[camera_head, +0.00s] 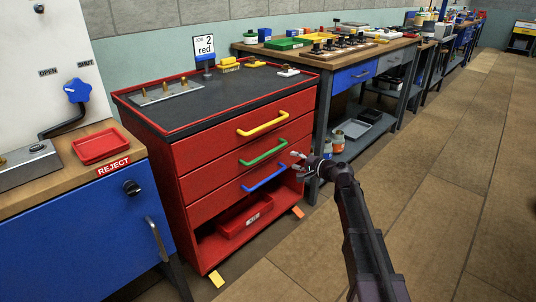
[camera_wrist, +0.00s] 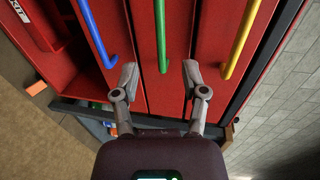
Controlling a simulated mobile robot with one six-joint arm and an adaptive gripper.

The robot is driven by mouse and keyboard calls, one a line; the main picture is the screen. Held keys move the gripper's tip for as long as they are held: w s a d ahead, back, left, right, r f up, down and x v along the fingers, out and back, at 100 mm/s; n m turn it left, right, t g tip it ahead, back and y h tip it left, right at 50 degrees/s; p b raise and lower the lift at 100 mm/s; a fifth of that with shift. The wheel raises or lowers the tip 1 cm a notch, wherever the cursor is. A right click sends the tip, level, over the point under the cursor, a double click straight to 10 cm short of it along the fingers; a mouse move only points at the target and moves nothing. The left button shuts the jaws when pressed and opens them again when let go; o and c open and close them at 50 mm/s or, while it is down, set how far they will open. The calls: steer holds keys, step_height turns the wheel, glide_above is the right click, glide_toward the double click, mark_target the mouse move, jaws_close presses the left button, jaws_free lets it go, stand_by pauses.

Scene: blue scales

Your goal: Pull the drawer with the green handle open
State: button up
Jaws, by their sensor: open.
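The red cabinet (camera_head: 157,111) has three drawers with a yellow handle (camera_head: 263,123) on top, the green handle (camera_head: 263,153) in the middle and a blue handle (camera_head: 264,178) below. All three drawers look shut. My gripper (camera_head: 298,158) is near the right end of the green handle. In the wrist view, my gripper (camera_wrist: 159,72) is open, and the end of the green handle (camera_wrist: 161,40) lies between its two fingertips. I cannot tell how far the fingers are from the drawer front. The yellow handle (camera_wrist: 241,38) and blue handle (camera_wrist: 95,32) lie on either side.
An open shelf with a red bin (camera_head: 245,216) is under the drawers. A blue cabinet (camera_head: 106,238) with a red reject tray (camera_head: 100,146) stands at the left. A wooden workbench (camera_head: 345,62) stands beyond the red cabinet. The floor (camera_head: 430,190) at the right is clear.

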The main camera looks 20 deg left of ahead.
mark_target(270, 153)
steer(key=b+x, duration=0.2)
steer(key=x, duration=1.1)
steer(key=shift+w+a+b, duration=0.2)
steer(key=shift+a+b, duration=0.1)
steer(key=shift+b, duration=0.05)
steer(key=shift+c, duration=0.2)
jaws_close()
steer(key=shift+w, duration=0.1)
